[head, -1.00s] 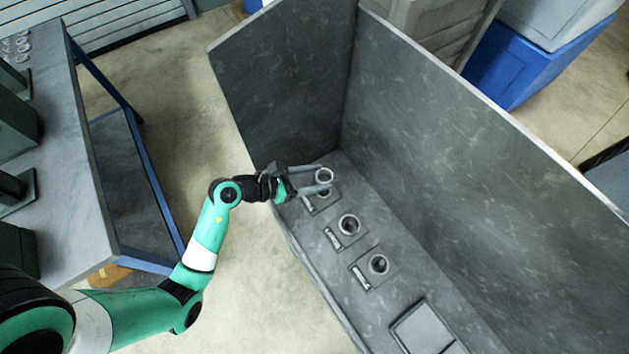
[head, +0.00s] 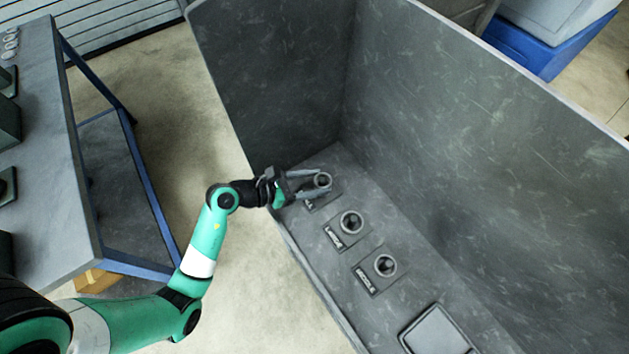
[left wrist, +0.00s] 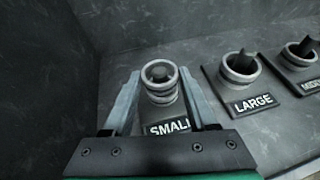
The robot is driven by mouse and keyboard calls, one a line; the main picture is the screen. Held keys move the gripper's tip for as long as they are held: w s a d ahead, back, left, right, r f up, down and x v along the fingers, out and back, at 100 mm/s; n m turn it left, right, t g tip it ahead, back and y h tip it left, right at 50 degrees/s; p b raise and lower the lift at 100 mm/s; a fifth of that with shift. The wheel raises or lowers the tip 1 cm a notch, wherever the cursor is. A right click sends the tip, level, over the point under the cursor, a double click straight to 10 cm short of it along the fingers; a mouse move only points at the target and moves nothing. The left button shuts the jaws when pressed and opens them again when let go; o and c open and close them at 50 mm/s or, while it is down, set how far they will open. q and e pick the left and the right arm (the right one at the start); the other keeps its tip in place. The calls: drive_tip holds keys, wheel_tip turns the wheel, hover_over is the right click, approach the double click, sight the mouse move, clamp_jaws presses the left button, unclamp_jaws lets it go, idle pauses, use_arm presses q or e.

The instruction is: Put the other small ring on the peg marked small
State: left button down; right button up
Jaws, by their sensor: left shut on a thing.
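The peg marked small stands on a dark plate with a SMALL label (left wrist: 168,127) at the far end of the bin floor. My left gripper (head: 322,181) is over this peg, its fingers shut on a small grey ring (left wrist: 160,73). In the left wrist view the peg's tip shows inside the held ring, which appears to be around the top of the peg. Another grey ring (left wrist: 161,97) shows just below it, lower on the peg. Whether the two rings touch is hard to tell. My right gripper is in neither view.
The peg marked large (left wrist: 242,62) carries a ring, and so does the peg marked middle (head: 385,264). A square grey tray (head: 436,333) lies nearer. High grey walls (head: 270,80) close in the far end and right side. A workbench (head: 50,190) stands at the left.

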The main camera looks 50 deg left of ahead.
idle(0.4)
use_arm(q)
drive_tip(key=shift+p, duration=0.35)
drive_tip(key=shift+p, duration=0.35)
idle(0.4)
drive_tip(key=shift+f+b, duration=0.45)
drive_tip(key=shift+f, duration=0.15)
idle(0.3)
drive_tip(key=shift+c, duration=2.4)
unclamp_jaws()
drive_tip(key=shift+s, duration=0.1)
